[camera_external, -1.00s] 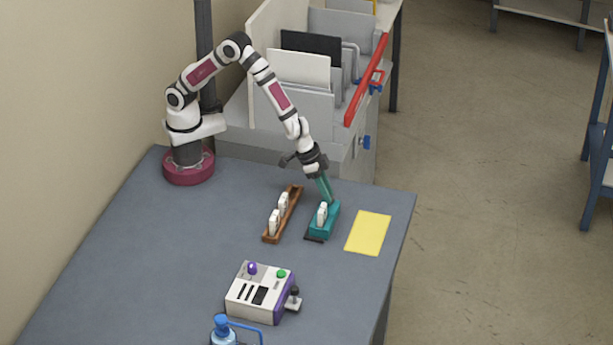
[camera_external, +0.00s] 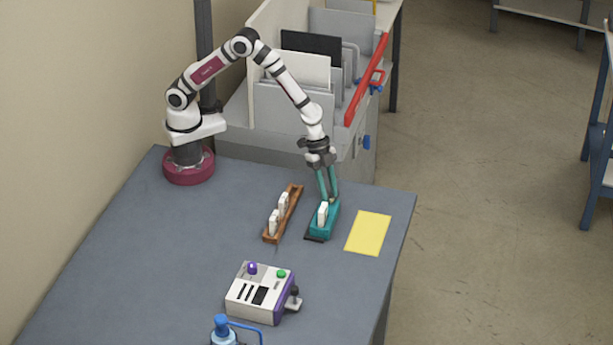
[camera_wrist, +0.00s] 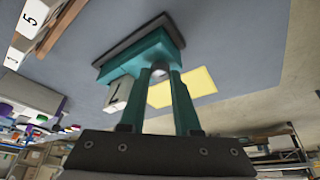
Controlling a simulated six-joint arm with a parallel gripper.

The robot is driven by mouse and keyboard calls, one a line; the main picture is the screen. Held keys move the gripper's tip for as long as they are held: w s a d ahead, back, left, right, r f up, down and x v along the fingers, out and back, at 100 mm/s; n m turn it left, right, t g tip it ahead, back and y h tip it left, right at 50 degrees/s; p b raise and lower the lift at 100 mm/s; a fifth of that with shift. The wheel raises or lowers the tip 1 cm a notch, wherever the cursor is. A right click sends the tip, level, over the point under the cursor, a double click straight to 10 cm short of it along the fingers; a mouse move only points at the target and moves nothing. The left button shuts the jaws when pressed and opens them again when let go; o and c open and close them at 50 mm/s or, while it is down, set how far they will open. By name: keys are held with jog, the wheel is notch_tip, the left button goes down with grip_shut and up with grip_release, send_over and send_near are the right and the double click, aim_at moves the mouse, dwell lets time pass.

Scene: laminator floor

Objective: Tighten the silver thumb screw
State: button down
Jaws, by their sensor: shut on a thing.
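A teal holder (camera_external: 318,228) stands on the bench with a white numbered piece (camera_external: 322,213) in it. They also show in the wrist view, the teal holder (camera_wrist: 135,58) above and the white piece (camera_wrist: 118,95) marked 7. A small grey, round part, seemingly the silver thumb screw (camera_wrist: 159,74), shows between my fingertips at the holder's end. It is too small to make out in the external view. My gripper (camera_external: 328,199), with teal fingers, is at the far end of the holder. It is shut on the screw, its fingers standing nearly upright.
A brown rack (camera_external: 283,214) with two white pieces stands just left of the holder. A yellow sheet (camera_external: 368,233) lies to the right near the bench edge. A white-and-purple machine (camera_external: 262,293) and a blue-capped bottle (camera_external: 223,332) stand nearer. Bare bench lies at left.

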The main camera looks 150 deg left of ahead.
jog(key=shift+s+f+m, duration=0.1)
jog(key=shift+f+m, duration=0.05)
jog(key=shift+m, duration=0.45)
jog(key=c, duration=0.6)
grip_release()
jog(key=v, duration=1.6)
jog(key=shift+a, duration=0.25)
